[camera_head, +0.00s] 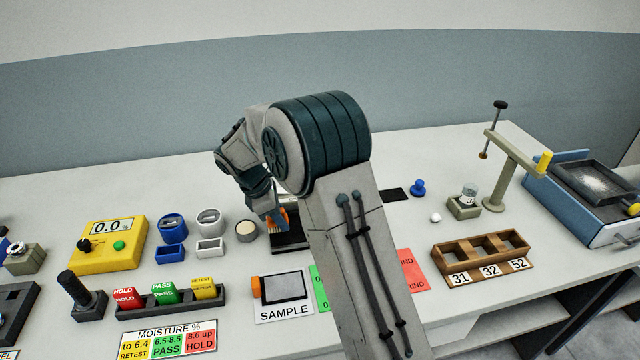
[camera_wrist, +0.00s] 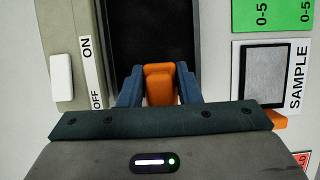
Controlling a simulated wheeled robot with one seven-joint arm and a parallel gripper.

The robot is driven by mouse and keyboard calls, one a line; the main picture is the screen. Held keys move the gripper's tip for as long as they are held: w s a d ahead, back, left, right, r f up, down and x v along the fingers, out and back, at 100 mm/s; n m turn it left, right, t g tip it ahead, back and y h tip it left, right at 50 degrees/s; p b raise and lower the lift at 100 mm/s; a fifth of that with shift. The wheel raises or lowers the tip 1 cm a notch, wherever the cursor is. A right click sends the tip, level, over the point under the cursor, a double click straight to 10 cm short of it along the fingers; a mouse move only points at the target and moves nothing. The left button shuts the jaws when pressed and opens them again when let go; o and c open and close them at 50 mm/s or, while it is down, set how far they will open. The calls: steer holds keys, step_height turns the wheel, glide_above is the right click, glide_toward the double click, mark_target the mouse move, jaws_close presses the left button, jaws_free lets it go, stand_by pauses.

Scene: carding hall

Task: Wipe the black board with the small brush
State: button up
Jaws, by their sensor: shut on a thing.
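My gripper (camera_head: 273,215) is shut on an orange piece, the small brush (camera_wrist: 159,84), held between its two blue fingers in the wrist view. The brush's orange also shows beside the fingers in the head view (camera_head: 284,221). Its bristles are hidden. In the head view the black board (camera_head: 291,239) is partly covered by my arm and gripper. I cannot tell whether the brush touches it.
A white switch (camera_wrist: 62,77) marked ON and OFF sits left of the board. A SAMPLE card (camera_head: 284,312) with a dark square lies in front. Blue and white small containers and a round tub (camera_head: 246,231) stand left. A wooden rack (camera_head: 481,250) stands right.

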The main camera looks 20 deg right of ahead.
steer(key=shift+r+p, duration=2.05)
steer(key=shift+r, duration=0.7)
